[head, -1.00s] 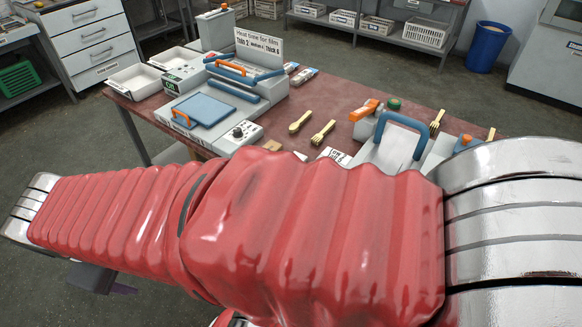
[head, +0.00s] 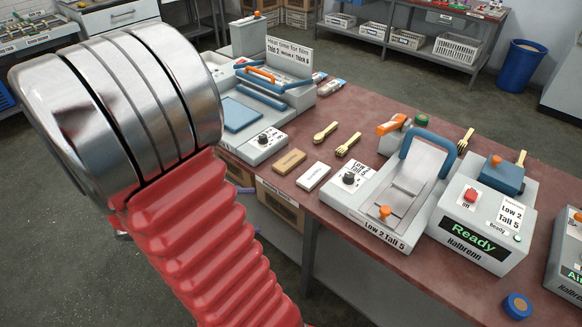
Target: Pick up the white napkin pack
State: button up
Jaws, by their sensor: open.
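The white napkin pack (head: 313,177) is a small white block with dark print on its top. It lies flat near the table's front edge, right of a tan block (head: 289,160) and left of a grey press with a dial. My gripper (head: 249,208) is mostly hidden behind my red-sleeved arm. Two bluish-purple finger parts show past the sleeve's right side, apart from each other, in front of the table's edge. The gripper is open, holds nothing that I can see, and is left of and apart from the pack.
The reddish table (head: 380,112) also holds wooden utensils (head: 348,144), a blue-handled press (head: 402,190) and a grey box reading "Ready" (head: 474,233). A sealer (head: 255,110) stands at the left. Cardboard boxes (head: 279,205) sit below the tabletop. Bare table surrounds the utensils.

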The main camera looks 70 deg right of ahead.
jog(key=s+d+f+n+g+h, duration=0.2)
jog(key=d+f+n+h, duration=0.3)
jog(key=d, duration=0.4)
jog(key=n+t+h, duration=0.3)
jog(key=n+t, duration=0.1)
jog(key=n, duration=0.2)
send_near(302, 185)
jog(key=w+a, duration=0.2)
jog(key=shift+s+d+r, duration=0.1)
jog(key=shift+s+r, duration=0.1)
jog(key=shift+r, duration=0.05)
jog(key=shift+x, duration=4.3)
jog(key=shift+s+f, duration=0.1)
jog(key=shift+s, duration=0.15)
jog(key=shift+s+x, duration=0.1)
jog(key=shift+x, duration=1.15)
jog(key=shift+s+x, duration=0.15)
jog(key=shift+x, duration=1.15)
jog(key=shift+f, duration=0.2)
jog(key=shift+c, duration=0.2)
